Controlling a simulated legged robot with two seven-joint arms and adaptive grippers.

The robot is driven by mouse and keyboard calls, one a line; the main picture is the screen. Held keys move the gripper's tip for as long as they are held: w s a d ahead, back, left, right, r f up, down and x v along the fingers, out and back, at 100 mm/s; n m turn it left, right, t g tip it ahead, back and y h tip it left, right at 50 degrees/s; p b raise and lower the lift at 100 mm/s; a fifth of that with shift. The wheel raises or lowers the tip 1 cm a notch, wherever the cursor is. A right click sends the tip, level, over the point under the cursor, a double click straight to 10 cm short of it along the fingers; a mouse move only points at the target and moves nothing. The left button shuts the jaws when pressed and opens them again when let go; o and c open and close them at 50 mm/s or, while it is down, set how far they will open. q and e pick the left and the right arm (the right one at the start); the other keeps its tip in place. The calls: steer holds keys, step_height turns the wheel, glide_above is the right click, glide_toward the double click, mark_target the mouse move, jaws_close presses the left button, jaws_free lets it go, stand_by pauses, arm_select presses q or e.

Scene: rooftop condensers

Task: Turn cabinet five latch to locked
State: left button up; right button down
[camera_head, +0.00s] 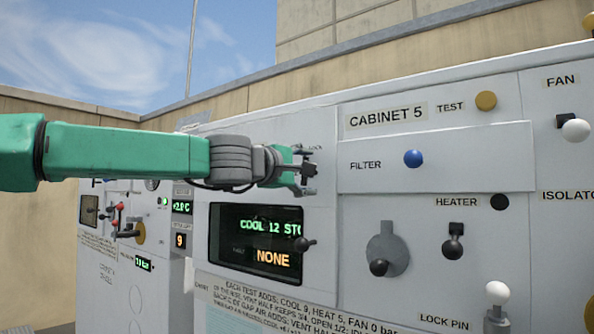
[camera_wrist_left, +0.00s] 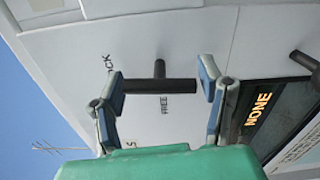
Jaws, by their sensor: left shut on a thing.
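My left gripper (camera_head: 306,174) reaches in from the left to the upper left part of the cabinet five panel (camera_head: 435,245). In the left wrist view, the left gripper's (camera_wrist_left: 164,88) two fingers are on either side of the dark latch handle (camera_wrist_left: 158,86), shut on the ends of its bar. The latch has a short dark stub standing up from the bar. A partly hidden word ending in "CK" is printed near one finger, and "FREE" is printed beside the bar. In the head view the gripper mostly hides the latch. My right gripper is not in view.
Below the gripper is a display (camera_head: 256,238) reading "NONE", with a dark knob (camera_head: 305,244) at its right. To the right are a blue filter knob (camera_head: 413,158), a heater switch (camera_head: 453,240) and a white lock pin (camera_head: 497,294). Another control panel (camera_head: 120,275) stands at left.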

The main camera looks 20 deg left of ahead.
arm_select(q)
steer(key=shift+s+r+n, duration=0.1)
steer(key=shift+r+n, duration=0.25)
steer(key=shift+n, duration=0.25)
steer(key=o, duration=1.1)
steer(key=shift+o, duration=0.2)
steer(key=shift+s, duration=0.15)
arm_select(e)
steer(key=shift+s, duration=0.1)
arm_select(q)
steer(key=shift+a+f, duration=0.1)
steer(key=shift+s+a, duration=0.1)
steer(key=shift+a, duration=0.05)
steer(key=v, duration=1.2)
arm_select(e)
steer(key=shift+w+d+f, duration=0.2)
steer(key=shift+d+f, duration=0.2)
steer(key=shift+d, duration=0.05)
arm_select(q)
steer(key=shift+d, duration=0.2)
